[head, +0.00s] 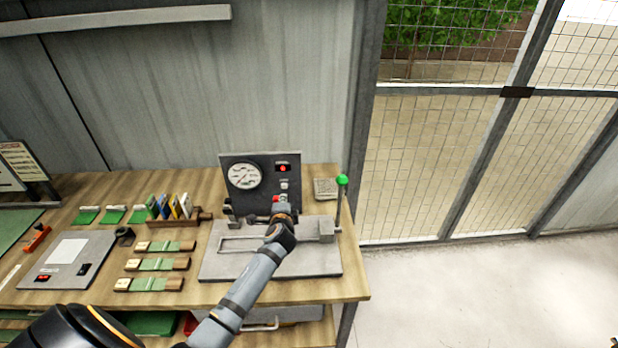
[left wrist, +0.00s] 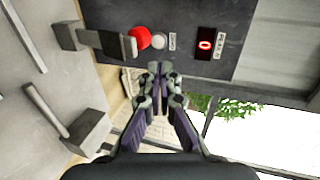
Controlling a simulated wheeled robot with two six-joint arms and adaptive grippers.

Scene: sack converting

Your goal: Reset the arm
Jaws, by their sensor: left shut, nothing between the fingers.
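My left arm reaches up from the bottom of the head view, over the grey press plate (head: 215,262). My left gripper (head: 279,202) is shut and empty in front of the dark control panel (head: 262,172). In the left wrist view the closed fingers (left wrist: 160,70) point at the panel's lower part, close to a white button (left wrist: 158,41) and a red button (left wrist: 139,38). Whether the fingertips touch the panel, I cannot tell. A lit display (left wrist: 205,44) reads 0. A lever with a green knob (head: 342,180) stands upright at the right. My right gripper is not in view.
Green and tan strips (head: 158,264), a rack of coloured cards (head: 170,208) and a grey box (head: 65,262) lie on the wooden bench (head: 345,285) to the left. A round gauge (head: 244,176) is on the panel. A mesh fence (head: 430,160) stands at the right, beyond clear floor.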

